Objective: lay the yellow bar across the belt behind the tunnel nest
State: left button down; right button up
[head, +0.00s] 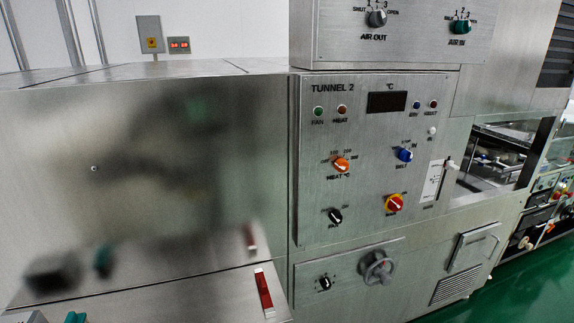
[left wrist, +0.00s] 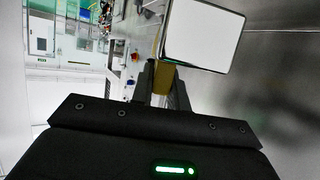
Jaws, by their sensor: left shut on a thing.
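In the left wrist view my left gripper (left wrist: 163,88) is shut on a narrow yellow-olive piece (left wrist: 164,72), which I take to be the yellow bar. Only a short part of it shows between the dark fingers. A white rectangular plate with a dark edge (left wrist: 203,35) lies just beyond it; I cannot tell whether the two are joined. The head view shows neither gripper clearly. I cannot make out the belt or the tunnel nest in either view. My right gripper is not in view.
The Tunnel 2 control panel (head: 371,150) has knobs and a handwheel (head: 377,267). An open window (head: 503,158) is at its right. A large steel panel (head: 120,170) fills the left, above a ledge with a red strip (head: 264,291). Green floor (head: 510,295) is clear at lower right.

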pick_arm(q)
jog(key=shift+w+d+f+m+g+h+b, duration=0.3)
jog(key=shift+w+m+g+h+b, duration=0.1)
jog(key=shift+m+g+h, duration=0.15)
jog(key=shift+w+d+f+m+g+h+b, duration=0.2)
jog(key=shift+w+d+m+g+h+b, duration=0.2)
jog(key=shift+m, duration=0.25)
jog(key=shift+w+a+r+g+h, duration=0.15)
jog(key=shift+w+r, duration=0.4)
jog(key=shift+w, duration=0.1)
jog(key=shift+w+a+r+g+h, duration=0.1)
jog(key=shift+w+a+r, duration=0.05)
jog(key=shift+w+r, duration=0.45)
jog(key=shift+f, duration=0.15)
